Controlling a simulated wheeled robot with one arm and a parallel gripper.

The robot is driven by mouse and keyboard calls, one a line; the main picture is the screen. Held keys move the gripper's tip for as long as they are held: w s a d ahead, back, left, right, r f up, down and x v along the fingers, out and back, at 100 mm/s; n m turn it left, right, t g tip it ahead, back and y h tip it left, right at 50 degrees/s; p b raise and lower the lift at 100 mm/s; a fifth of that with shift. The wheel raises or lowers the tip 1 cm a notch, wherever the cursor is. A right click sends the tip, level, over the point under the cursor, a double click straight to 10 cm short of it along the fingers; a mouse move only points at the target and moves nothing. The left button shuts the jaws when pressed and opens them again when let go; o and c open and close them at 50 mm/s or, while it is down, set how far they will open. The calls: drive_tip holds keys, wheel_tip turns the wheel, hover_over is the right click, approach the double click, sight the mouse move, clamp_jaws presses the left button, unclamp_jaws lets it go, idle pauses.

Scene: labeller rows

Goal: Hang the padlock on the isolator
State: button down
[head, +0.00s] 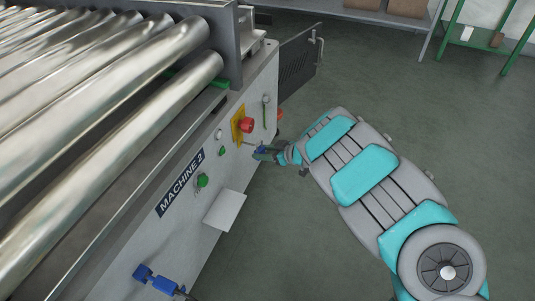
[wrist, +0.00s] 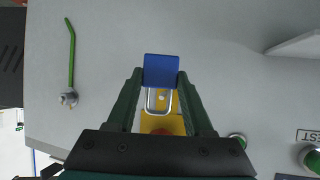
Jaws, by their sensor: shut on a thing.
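The isolator is a yellow plate (head: 237,127) with a red knob (head: 247,125) on the grey side panel of the machine. My gripper (head: 260,151) is close to the panel, just below and right of the plate. In the wrist view my gripper (wrist: 160,76) is shut on the blue body of the padlock (wrist: 161,69). The padlock's metal shackle (wrist: 151,101) points toward the yellow plate (wrist: 176,101) and overlaps it in the picture. I cannot tell whether the shackle passes through anything. The red knob (wrist: 160,132) is mostly hidden behind my gripper.
Steel rollers (head: 150,60) run along the machine's top. A green handle (head: 265,112) is beyond the isolator. Green buttons (head: 202,181), a MACHINE 2 label (head: 181,182) and a jutting pale plate (head: 225,211) are nearer. A blue fitting (head: 152,279) sticks out low.

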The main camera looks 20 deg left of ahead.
sight(255, 151)
drive_tip(key=shift+a, duration=1.4)
drive_tip(key=shift+w+a+f+p, duration=0.1)
drive_tip(key=shift+a+f+p, duration=0.2)
drive_tip(key=shift+a+f, duration=0.15)
drive_tip(key=shift+f, duration=0.1)
drive_tip(key=shift+c, duration=1)
unclamp_jaws()
